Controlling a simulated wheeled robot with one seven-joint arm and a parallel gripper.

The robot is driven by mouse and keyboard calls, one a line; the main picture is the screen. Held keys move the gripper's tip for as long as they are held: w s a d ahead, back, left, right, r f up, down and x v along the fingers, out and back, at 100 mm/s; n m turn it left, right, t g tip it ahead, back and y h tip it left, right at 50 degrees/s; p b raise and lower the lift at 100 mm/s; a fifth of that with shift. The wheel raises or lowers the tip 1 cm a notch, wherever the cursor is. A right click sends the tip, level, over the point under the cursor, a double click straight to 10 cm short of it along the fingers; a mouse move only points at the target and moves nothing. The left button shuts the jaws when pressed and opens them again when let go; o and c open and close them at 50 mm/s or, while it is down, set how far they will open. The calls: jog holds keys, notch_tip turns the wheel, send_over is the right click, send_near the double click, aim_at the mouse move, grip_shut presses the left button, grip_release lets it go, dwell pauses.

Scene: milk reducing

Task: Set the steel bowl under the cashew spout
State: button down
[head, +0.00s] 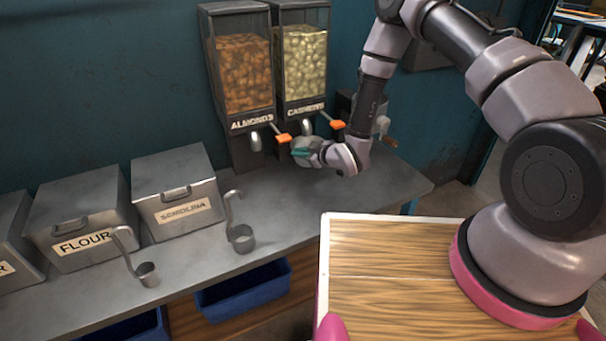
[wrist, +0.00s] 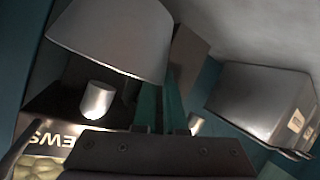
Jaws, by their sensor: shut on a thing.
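The steel bowl (wrist: 110,38) fills the upper left of the wrist view, with its wide rim toward the dispenser. My gripper (wrist: 163,105) has its teal fingers close together at the bowl's edge, shut on it. The cashew dispenser (head: 301,65) stands against the wall, right of the almonds one. Its label (wrist: 48,140) appears upside down in the wrist view. A metal spout (wrist: 97,99) shows close to the bowl's rim there. In the head view my gripper (head: 301,153) is low in front of the dispensers, and I cannot clearly make out the bowl.
The almond dispenser (head: 243,75) stands beside the cashews. Orange levers (head: 283,138) stick out in front. The semolina bin (head: 176,188) and flour bin (head: 82,216) sit left on the steel counter (head: 280,205), with two ladles (head: 241,238) before them. The counter's right part is clear.

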notch_tip(320, 180, down, 8)
jog(key=shift+r, duration=0.2)
jog(key=shift+f, duration=0.1)
jog(key=c, duration=1)
grip_release()
jog(key=shift+s, duration=0.1)
jog(key=v, duration=1.2)
